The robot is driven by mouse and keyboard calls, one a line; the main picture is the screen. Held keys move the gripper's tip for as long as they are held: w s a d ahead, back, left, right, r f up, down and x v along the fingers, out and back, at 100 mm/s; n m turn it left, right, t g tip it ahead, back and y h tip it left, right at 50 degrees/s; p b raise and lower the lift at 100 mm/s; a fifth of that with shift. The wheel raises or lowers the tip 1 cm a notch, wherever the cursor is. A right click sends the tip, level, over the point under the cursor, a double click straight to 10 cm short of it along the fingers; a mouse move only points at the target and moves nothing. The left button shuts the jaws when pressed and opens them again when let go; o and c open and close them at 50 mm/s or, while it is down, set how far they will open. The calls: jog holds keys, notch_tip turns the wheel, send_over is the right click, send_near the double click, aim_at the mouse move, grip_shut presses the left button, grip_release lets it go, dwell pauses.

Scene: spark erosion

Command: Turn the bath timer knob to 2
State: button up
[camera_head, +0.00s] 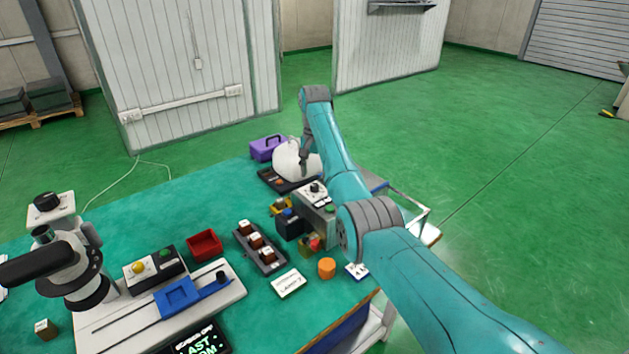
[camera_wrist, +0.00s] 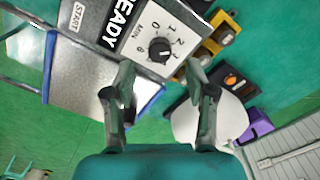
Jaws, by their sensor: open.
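The bath timer knob (camera_wrist: 160,50) is a round black knob on a white dial plate (camera_wrist: 143,24) marked MIN with several numerals, on a grey box with a READY display (camera_wrist: 118,22). I cannot tell for sure which numeral its pointer faces. In the head view the knob (camera_head: 314,187) sits on top of the grey box (camera_head: 322,207) at the middle of the table. My gripper (camera_wrist: 161,70) is open and empty, its two fingers to either side of the knob in the wrist view and apparently apart from it. In the head view it is a dark shape (camera_head: 305,158) partly hidden by my arm.
Yellow button boxes (camera_wrist: 222,33) and a dark panel with an orange button (camera_wrist: 231,80) stand beside the dial box, with a white rounded object (camera_wrist: 208,120) near them. A metal tray with blue edges (camera_wrist: 90,95) lies on the other side. A purple case (camera_head: 267,148) stands behind.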

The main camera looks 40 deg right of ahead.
jog(key=shift+r, duration=1.45)
